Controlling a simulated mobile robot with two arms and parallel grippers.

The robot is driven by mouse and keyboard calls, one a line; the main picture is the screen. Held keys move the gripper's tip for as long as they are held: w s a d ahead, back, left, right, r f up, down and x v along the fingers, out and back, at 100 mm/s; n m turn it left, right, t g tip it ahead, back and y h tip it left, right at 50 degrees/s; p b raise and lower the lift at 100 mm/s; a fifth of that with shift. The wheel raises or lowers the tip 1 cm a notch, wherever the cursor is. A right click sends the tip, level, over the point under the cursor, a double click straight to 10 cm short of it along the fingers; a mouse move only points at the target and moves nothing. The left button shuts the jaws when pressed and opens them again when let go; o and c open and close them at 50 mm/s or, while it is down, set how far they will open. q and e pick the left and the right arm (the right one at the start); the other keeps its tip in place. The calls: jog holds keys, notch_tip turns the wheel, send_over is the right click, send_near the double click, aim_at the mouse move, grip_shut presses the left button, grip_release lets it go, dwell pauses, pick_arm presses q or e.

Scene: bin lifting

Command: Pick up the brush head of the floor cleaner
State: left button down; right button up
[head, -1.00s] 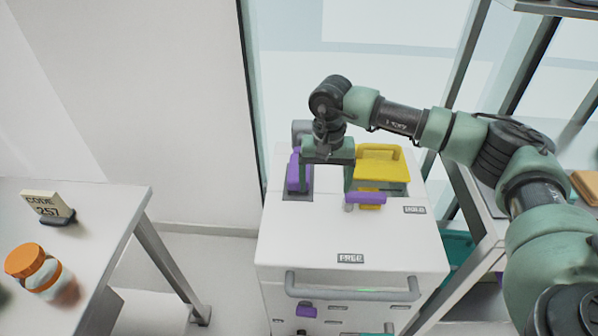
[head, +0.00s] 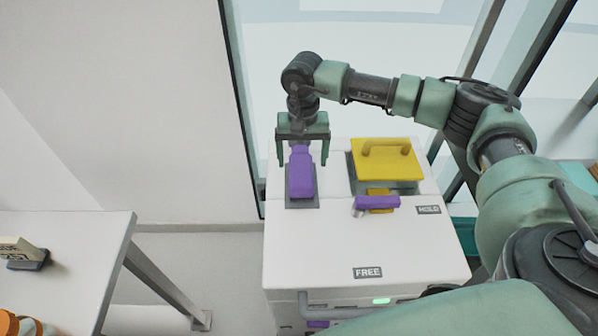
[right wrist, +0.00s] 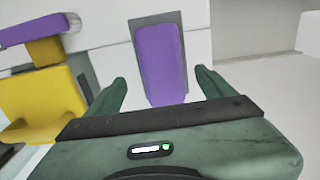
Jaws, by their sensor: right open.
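A purple block (head: 301,182), which may be the brush head, lies in a grey slot on top of a white cabinet (head: 330,242). It also shows in the right wrist view (right wrist: 160,58). My right gripper (head: 302,160) is open, with one finger to each side of the block's far end. In the right wrist view the open fingers (right wrist: 160,78) also lie either side of the block, with gaps between. I cannot tell how far above the cabinet top the fingertips are. My left gripper is not in view.
A yellow lid with a handle (head: 385,164) sits right of the block. A purple lever (head: 377,203) lies in front of it, near the HOLD label (head: 429,210). A FREE label (head: 367,272) marks the front. A white table (head: 70,255) stands at the left.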

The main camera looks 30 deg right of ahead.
aim_at(301, 169)
notch_tip(301, 169, down, 2)
jog(key=shift+a+f+p, duration=0.1)
jog(key=shift+f+p, duration=0.05)
jog(key=shift+p, duration=0.25)
notch_tip(301, 169, down, 3)
jog(key=shift+w+r, duration=0.1)
jog(key=shift+r, duration=0.1)
jog(key=shift+f, duration=0.3)
jog(key=shift+c, duration=0.3)
jog(key=c, duration=1.6)
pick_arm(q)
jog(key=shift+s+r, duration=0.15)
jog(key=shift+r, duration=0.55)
